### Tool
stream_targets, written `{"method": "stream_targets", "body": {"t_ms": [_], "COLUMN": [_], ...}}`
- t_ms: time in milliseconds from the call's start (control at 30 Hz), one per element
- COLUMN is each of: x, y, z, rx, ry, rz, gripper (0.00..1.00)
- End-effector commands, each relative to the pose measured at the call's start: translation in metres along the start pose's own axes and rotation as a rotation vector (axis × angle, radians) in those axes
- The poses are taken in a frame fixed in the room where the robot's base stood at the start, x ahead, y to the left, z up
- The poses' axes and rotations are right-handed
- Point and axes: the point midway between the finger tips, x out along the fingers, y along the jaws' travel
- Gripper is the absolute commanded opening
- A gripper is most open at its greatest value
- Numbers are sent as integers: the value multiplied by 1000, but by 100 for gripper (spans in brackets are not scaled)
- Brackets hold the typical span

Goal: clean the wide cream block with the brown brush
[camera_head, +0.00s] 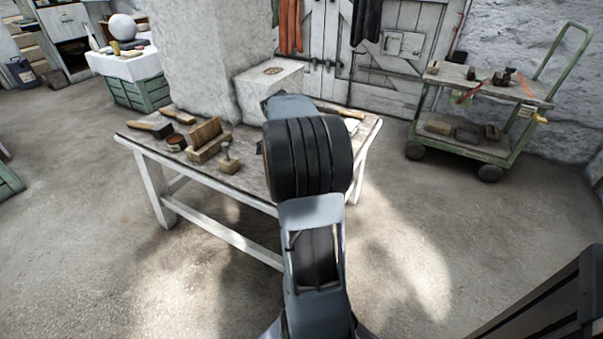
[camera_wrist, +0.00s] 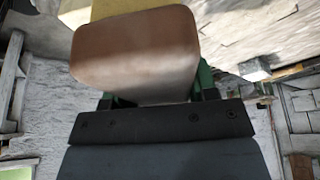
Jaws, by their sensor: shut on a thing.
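In the head view, the wide cream block (camera_head: 268,84) sits at the back of the worktable (camera_head: 230,172), beside a rough pale pillar. A dark round mark (camera_head: 273,71) shows on its top. My arm hides my gripper and what it holds in that view. In the wrist view my gripper (camera_wrist: 156,88) is shut on the brown brush (camera_wrist: 140,45). Its smooth brown body fills the space between the green fingers, and a yellowish part shows beyond it. I cannot tell whether the brush touches the block.
A green trolley (camera_head: 490,90) stands at right. The floor in front is clear.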

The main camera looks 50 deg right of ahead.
Motion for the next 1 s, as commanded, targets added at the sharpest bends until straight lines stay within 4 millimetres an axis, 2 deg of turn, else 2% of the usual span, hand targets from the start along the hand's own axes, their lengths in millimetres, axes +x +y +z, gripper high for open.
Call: {"method": "stream_targets", "body": {"t_ms": [1000], "x": [7], "y": [0], "z": [3], "rx": [-1], "ry": [0], "rz": [-1], "gripper": [34]}}
